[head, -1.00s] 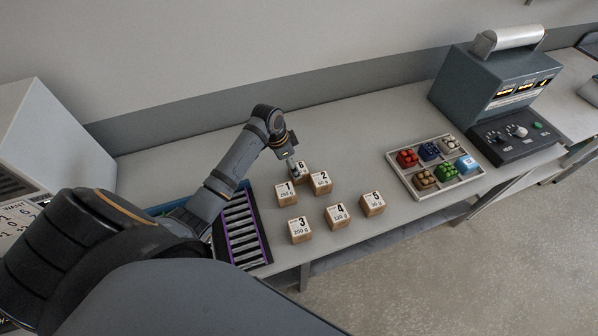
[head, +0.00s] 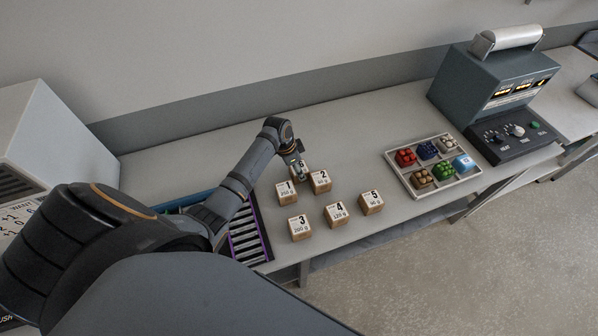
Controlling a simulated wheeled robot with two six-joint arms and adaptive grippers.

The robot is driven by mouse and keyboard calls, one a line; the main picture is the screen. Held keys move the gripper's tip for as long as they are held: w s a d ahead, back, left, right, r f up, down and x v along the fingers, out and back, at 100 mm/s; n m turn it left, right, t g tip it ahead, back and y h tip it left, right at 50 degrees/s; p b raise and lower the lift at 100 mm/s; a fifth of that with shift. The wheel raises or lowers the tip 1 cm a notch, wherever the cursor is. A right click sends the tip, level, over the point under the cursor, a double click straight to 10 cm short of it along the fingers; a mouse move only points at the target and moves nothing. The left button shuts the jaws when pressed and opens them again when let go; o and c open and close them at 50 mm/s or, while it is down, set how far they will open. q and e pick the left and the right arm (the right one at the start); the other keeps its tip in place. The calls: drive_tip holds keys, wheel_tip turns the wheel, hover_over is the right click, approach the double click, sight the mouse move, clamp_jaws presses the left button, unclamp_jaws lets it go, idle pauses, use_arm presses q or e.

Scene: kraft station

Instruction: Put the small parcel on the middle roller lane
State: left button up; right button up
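Several small brown parcels with white numbered labels stand on the table; they look alike in size, and I cannot tell which is the small parcel. Parcel 6 (head: 295,176) is at the back, partly hidden by my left gripper (head: 299,168), which points down right at it. The fingers are too small to tell open from shut, or whether they touch it. Parcels 1 (head: 287,194) and 2 (head: 320,182) stand just in front. The roller lanes at left include one with a purple edge (head: 250,236) and one with a blue edge (head: 192,201); my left arm hides much of them.
Parcels 3 (head: 300,229), 4 (head: 338,216) and 5 (head: 371,203) stand nearer the table's front edge. A divided tray (head: 411,182) of coloured items lies to the right, beside a grey-blue machine (head: 470,88). The table (head: 350,130) behind the parcels is clear.

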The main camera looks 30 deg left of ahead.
use_arm(q)
drive_tip(key=c, duration=0.4)
wheel_tip(320, 180, up, 9)
drive_tip(key=shift+r+b, duration=0.15)
drive_tip(key=shift+b, duration=1.1)
drive_tip(key=shift+r, duration=0.4)
